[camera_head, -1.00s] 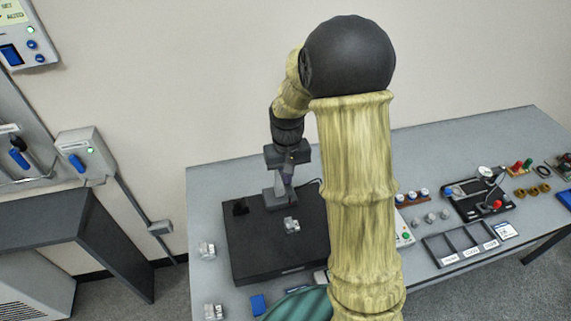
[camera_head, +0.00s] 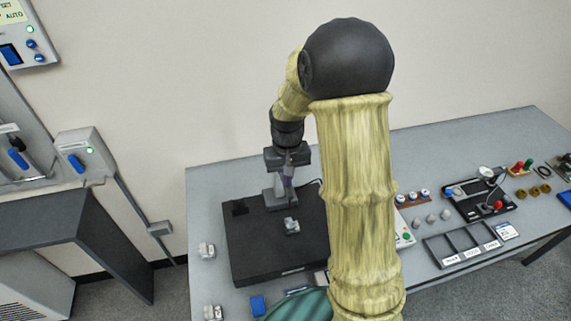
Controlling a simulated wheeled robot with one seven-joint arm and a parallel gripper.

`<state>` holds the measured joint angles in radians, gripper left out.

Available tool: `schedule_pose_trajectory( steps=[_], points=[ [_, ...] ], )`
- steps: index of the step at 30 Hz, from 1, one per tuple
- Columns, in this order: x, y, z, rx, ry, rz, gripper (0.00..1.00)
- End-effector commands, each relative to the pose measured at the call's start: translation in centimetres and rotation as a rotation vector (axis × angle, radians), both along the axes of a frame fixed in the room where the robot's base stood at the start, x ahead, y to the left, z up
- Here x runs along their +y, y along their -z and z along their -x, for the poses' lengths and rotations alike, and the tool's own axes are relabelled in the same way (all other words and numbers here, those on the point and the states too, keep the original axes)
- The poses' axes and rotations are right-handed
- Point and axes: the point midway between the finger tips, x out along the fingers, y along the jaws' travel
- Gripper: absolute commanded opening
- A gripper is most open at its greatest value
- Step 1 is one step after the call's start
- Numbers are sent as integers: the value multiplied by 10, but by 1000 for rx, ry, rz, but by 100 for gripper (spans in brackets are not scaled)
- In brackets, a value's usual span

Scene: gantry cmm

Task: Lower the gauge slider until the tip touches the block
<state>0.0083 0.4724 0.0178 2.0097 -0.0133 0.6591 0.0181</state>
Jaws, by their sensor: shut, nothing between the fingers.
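A black base plate (camera_head: 262,262) lies on the grey table, and a small silver block (camera_head: 291,226) sits on its middle. A grey gauge stand (camera_head: 273,197) rises from the back of the plate, behind the block. My gripper (camera_head: 287,172) points down at the stand, above and behind the block. Its fingers are shut and hard to tell apart from the slider at this size. The gauge tip is too small to make out, and I cannot tell whether it touches the block. My arm hides the right part of the plate.
Loose silver blocks (camera_head: 206,250) lie left of the plate. A blue item (camera_head: 258,305) lies at the front edge. Right of my arm are a divided tray (camera_head: 462,246) and a dial gauge stand (camera_head: 480,193). A dark bench (camera_head: 80,222) stands at the left.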

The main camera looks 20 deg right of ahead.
Motion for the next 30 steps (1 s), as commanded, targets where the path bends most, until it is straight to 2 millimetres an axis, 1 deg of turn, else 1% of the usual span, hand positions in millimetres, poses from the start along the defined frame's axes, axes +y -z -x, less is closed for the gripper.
schedule_pose_trajectory(
  steps=[30],
  points=[
    [0, 10, 0, 1, 0, 0, 0]
  ],
)
